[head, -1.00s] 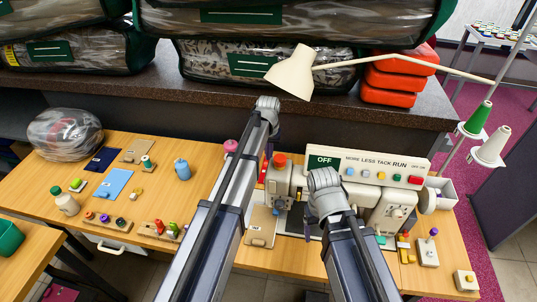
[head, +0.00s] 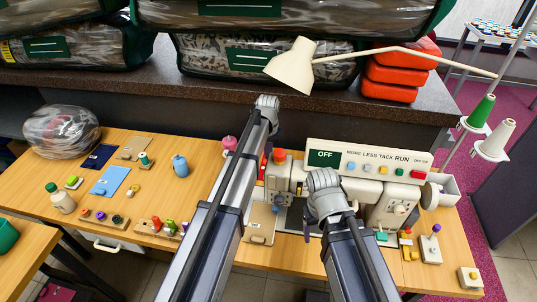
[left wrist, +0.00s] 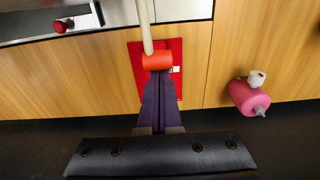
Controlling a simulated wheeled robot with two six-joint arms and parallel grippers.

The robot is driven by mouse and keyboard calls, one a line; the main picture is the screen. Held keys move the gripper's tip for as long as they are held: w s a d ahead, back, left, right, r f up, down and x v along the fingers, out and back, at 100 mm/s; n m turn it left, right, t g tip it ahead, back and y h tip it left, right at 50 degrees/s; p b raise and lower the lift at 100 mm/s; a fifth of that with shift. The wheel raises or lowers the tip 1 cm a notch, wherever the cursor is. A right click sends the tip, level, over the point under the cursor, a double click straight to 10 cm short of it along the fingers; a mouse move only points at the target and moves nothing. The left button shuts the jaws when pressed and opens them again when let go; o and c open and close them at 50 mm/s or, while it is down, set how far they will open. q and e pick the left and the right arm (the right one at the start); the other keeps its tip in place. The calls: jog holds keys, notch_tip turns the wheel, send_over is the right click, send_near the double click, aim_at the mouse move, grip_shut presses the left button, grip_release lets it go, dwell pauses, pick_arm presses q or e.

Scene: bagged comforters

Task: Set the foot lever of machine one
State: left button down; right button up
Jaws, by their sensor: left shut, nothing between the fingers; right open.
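The machine (head: 368,160) stands at the right of the table, with an OFF display and a row of coloured buttons. In the left wrist view, a cream rod (left wrist: 145,22) with an orange-red end (left wrist: 157,61) passes over a red plate (left wrist: 137,75); I cannot tell for certain that it is the foot lever. My left gripper (left wrist: 159,76) is shut and empty, its tips right at the orange-red end; contact is unclear. In the head view its arm hides its fingers. My right gripper (head: 322,184) is open over the machine's front, its fingers mostly hidden.
A pink spool (left wrist: 248,96) is right of the left gripper. A cream lamp (head: 292,66) overhangs the machine. Thread cones (head: 495,141) stand at the right. Bagged comforters fill the shelf behind.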

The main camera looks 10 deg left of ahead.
jog(key=shift+r, duration=0.1)
jog(key=shift+r+p, duration=0.75)
jog(key=shift+p, duration=0.05)
